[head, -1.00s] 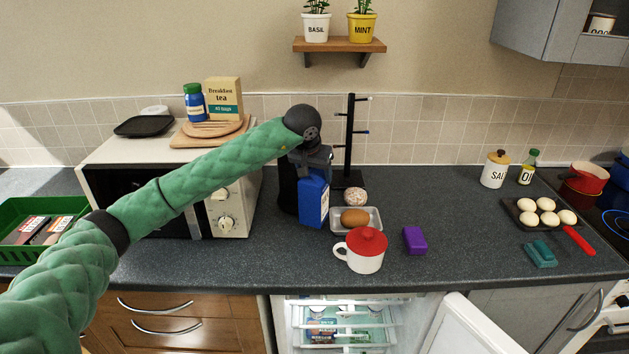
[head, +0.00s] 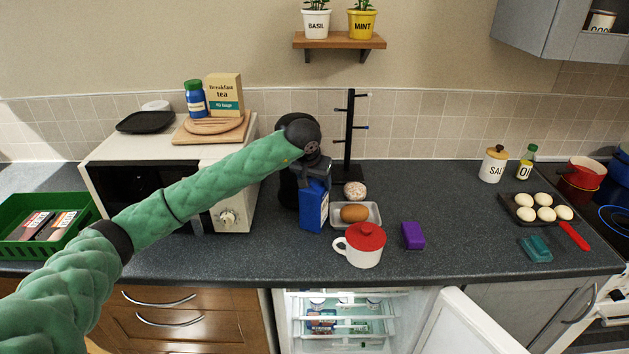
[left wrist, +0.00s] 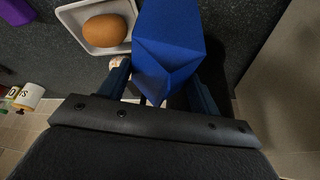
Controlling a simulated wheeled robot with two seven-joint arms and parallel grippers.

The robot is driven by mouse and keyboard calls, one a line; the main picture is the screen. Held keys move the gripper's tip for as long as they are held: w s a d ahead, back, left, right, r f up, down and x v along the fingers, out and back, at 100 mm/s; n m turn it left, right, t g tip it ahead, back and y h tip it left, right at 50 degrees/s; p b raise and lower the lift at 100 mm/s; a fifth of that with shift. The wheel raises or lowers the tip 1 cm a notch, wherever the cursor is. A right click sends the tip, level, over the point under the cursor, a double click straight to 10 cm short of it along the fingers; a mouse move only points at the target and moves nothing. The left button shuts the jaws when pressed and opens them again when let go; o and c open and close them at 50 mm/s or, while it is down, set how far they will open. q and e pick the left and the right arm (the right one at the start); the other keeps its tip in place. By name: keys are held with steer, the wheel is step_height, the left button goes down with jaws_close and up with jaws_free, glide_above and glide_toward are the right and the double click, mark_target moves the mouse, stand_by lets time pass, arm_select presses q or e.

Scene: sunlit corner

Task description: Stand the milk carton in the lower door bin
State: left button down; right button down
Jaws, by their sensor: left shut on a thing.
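The milk carton (head: 313,207) is blue with a white side panel and stands upright at the counter, left of the egg tray. I cannot tell whether its base touches the counter. My left gripper (head: 314,180) comes down from above and is shut on the carton's top. In the left wrist view the blue carton (left wrist: 168,38) sits between the two fingers (left wrist: 160,88). The fridge (head: 340,318) under the counter is open, and its white door (head: 465,328) stands swung out to the right. The door's bins are not in view. My right gripper is not in view.
Close to the carton are a white tray with a brown egg (head: 355,213), a red-lidded mug (head: 362,247), a dark mug tree (head: 349,140) and a dark object behind it. A purple block (head: 412,236) lies further right. The microwave (head: 140,180) stands left.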

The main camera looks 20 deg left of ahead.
arm_select(q)
steer(key=shift+c, duration=1.6)
jaws_free()
